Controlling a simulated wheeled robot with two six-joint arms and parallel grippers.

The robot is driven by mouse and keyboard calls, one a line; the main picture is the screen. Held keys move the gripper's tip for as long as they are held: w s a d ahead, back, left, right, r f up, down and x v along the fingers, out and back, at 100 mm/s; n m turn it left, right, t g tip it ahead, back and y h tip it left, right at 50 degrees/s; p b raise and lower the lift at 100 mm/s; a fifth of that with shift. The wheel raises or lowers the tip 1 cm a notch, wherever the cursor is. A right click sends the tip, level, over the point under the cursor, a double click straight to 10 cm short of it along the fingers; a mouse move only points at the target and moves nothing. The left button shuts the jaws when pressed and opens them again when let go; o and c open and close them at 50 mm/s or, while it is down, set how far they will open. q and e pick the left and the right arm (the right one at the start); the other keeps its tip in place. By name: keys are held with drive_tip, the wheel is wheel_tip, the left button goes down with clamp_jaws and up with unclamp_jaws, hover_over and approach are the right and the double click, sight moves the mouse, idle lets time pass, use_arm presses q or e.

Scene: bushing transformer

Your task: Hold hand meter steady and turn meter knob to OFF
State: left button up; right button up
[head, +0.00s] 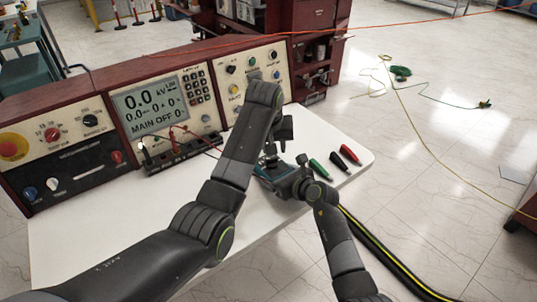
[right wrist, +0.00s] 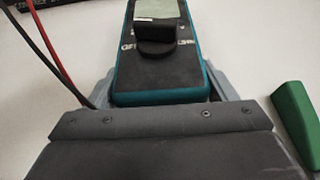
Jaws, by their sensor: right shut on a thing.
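The teal hand meter (head: 264,172) lies near the white table's front edge, partly hidden by my arms. In the right wrist view the meter (right wrist: 161,72) shows a black face, a pale screen and a black knob (right wrist: 155,42) with a raised bar; its exact setting is unreadable. My right gripper (head: 284,184) is shut on the meter's near end, with a grey finger along each side. My left gripper (head: 271,155) points down from its wrist, just above or beside the meter. Its fingers are too small and dark to tell open from shut.
Green (head: 321,168), black (head: 339,161) and red (head: 350,154) plugs lie right of the meter. Red and black leads (right wrist: 45,45) run beside it. A control console (head: 150,100) with screen and knobs stands behind. The table's left part (head: 90,235) is clear.

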sight(270, 158)
use_arm(q)
drive_tip(key=a+f+m+t+h, duration=0.1)
drive_tip(key=a+f+m+h, duration=0.3)
drive_tip(key=a+m+h, duration=0.85)
drive_tip(key=shift+m+y, duration=0.65)
drive_tip(key=x, duration=1.2)
drive_tip(key=shift+s+d+r, duration=0.15)
drive_tip(key=shift+d+r, duration=0.05)
drive_tip(key=shift+r, duration=0.25)
clamp_jaws()
